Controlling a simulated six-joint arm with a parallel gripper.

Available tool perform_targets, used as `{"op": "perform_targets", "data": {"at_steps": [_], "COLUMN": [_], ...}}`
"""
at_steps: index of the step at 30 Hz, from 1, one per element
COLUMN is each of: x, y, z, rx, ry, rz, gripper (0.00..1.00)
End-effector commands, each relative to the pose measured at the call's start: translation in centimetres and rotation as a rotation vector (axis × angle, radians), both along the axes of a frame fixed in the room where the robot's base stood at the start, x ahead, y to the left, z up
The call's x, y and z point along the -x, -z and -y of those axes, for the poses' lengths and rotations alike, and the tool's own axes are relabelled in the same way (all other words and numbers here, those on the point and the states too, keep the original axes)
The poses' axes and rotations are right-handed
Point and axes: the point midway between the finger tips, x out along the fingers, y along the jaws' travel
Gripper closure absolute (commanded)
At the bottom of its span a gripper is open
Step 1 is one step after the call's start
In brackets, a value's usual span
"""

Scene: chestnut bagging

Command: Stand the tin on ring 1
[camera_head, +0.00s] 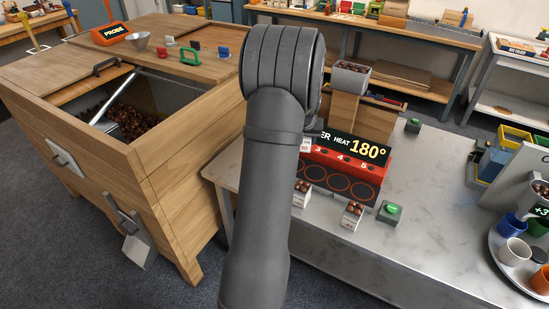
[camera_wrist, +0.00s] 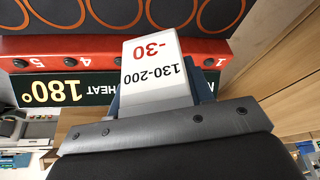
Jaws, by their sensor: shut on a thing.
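My gripper (camera_wrist: 160,95) is shut on a white tin (camera_wrist: 155,80), whose label reads "-30" and "130-200" upside down in the wrist view. The tin is by the heater's red number strip (camera_wrist: 60,50), with the rings beyond it. In the head view the heater (camera_head: 345,165) is black and red, with dark rings outlined in orange; 3, 4 and 5 are readable. My arm covers its left part, so ring 1 cannot be picked out there. In the wrist view the tin hides part of the number strip.
The display (camera_head: 352,148) reads 180° at the heater's back. White boxes of chestnuts (camera_head: 352,214) stand at its front edge, near a green button (camera_head: 390,209). A wooden chestnut chest (camera_head: 180,150) is at left. The marble counter (camera_head: 440,190) is clear right of the heater.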

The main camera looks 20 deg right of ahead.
Motion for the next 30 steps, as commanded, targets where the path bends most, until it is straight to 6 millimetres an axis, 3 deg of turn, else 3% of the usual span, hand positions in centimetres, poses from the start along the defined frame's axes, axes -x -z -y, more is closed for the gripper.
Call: {"op": "perform_targets", "data": {"at_steps": [5,18,26,30], "x": [-2.2,-9.0,-9.9,-9.9], "y": [0.6,6.0,7.4,9.4], "z": [-1.4,-7.4,-8.1,-8.1], "rx": [-0.001,-0.001,-0.001,-0.001], "ry": [-0.027,-0.026,-0.023,-0.023], "rz": [-0.002,-0.001,-0.001,-0.002], "gripper": [0.78,0.78,0.78,0.78]}}
